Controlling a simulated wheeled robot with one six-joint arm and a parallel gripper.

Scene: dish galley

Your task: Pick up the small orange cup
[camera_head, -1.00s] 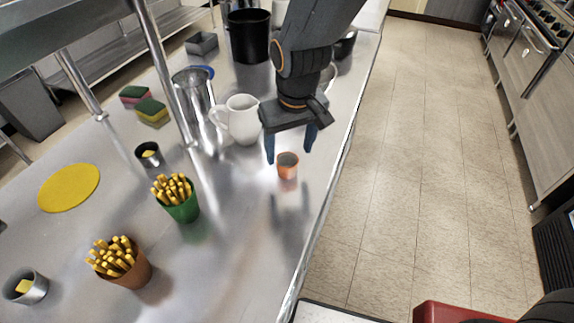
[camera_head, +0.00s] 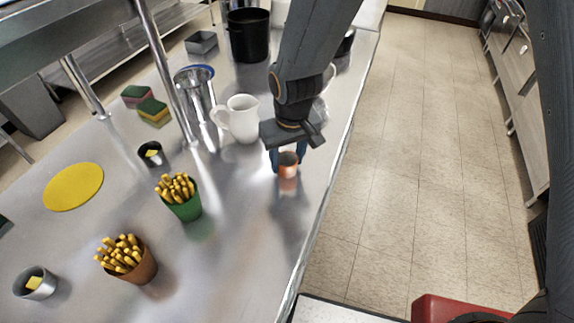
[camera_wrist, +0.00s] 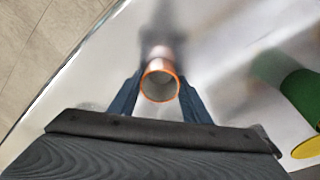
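The small orange cup (camera_head: 288,170) stands upright on the metal counter near its right edge. My gripper (camera_head: 288,160) is lowered over it from above, with one dark blue finger on each side. In the wrist view the cup's round orange rim (camera_wrist: 160,86) sits between the fingertips of my gripper (camera_wrist: 160,82), and both appear to touch its sides. The cup looks empty inside. It appears to be still resting on the counter.
A white pitcher (camera_head: 240,120) stands just behind and left of my gripper. A green cup of fries (camera_head: 184,207) and a brown cup of fries (camera_head: 137,270) stand to the left front. A metal container (camera_head: 196,95) and a black pot (camera_head: 248,38) stand farther back.

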